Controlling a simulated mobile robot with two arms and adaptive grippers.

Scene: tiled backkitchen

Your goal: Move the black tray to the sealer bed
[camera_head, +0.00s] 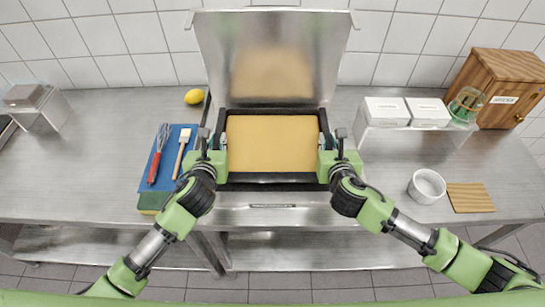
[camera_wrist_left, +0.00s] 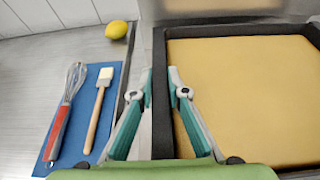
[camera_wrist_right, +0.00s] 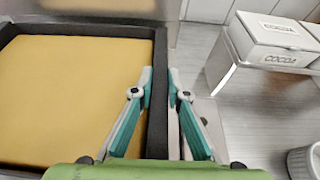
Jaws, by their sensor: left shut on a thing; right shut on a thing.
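The black tray (camera_head: 272,178) lies over the bed of the steel sealer, filled with a flat yellow-orange slab (camera_head: 271,143). The sealer's lid (camera_head: 272,50) stands open behind it and mirrors the slab. My left gripper (camera_head: 217,141) is shut on the tray's left wall, which also shows in the left wrist view (camera_wrist_left: 185,135). My right gripper (camera_head: 327,141) is shut on the right wall, seen in the right wrist view (camera_wrist_right: 157,130). The tray looks level. I cannot tell whether its underside touches the bed (camera_head: 285,214).
Left of the sealer are a blue board (camera_head: 162,174) with a whisk (camera_head: 159,152) and brush (camera_head: 181,153), and a lemon (camera_head: 194,96). On the right are a shelf with cocoa boxes (camera_head: 387,110), a glass jar (camera_head: 466,104), a wooden cabinet (camera_head: 505,85), a white bowl (camera_head: 427,186) and a wooden board (camera_head: 470,198).

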